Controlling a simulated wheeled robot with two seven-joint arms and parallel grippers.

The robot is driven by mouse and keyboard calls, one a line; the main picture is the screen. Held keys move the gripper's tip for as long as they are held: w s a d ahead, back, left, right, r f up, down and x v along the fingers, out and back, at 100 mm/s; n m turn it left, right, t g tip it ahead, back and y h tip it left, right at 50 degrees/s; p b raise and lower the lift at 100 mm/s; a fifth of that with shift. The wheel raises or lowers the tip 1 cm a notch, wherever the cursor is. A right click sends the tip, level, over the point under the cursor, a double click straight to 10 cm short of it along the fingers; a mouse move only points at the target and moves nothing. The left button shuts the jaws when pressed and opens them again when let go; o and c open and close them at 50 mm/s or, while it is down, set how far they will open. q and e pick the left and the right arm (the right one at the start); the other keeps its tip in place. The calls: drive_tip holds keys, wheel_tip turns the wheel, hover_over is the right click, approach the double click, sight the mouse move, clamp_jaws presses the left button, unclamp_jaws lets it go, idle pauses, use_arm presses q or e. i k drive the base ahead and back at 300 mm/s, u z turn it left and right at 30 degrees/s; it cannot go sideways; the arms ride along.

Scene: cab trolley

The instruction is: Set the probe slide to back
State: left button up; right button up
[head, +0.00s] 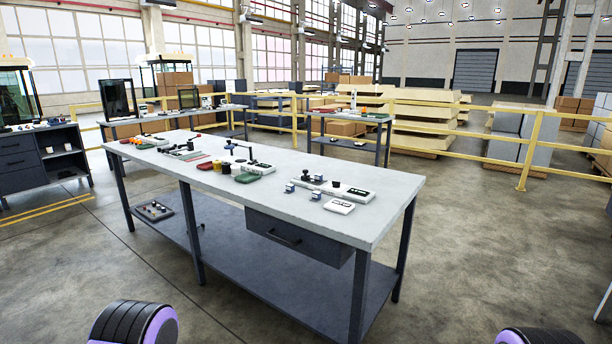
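A long work table (380,206) with a pale top stands ahead of me, with small devices along it. I cannot tell for sure which of them carries the probe slide, and its setting is too small to read. A long white-and-dark device (345,189) with a black knob lies near the right end. A small white box (340,206) lies in front of it. A black arm-like fixture (240,149) stands around the middle of the top. Neither of my grippers is in view; only purple-and-black parts of my arms show at the bottom edge.
Small grey-blue blocks (290,187) and a green-based item (247,177) share the table top. A drawer (296,238) hangs under it, and a dark box (154,210) sits on the lower shelf. Yellow railings (520,165) run behind.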

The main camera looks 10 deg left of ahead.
sight(305, 177)
drive_tip(key=k, duration=1.65)
drive_tip(key=z, duration=1.15)
drive_tip(key=i, duration=3.2)
drive_tip(key=u, duration=1.5)
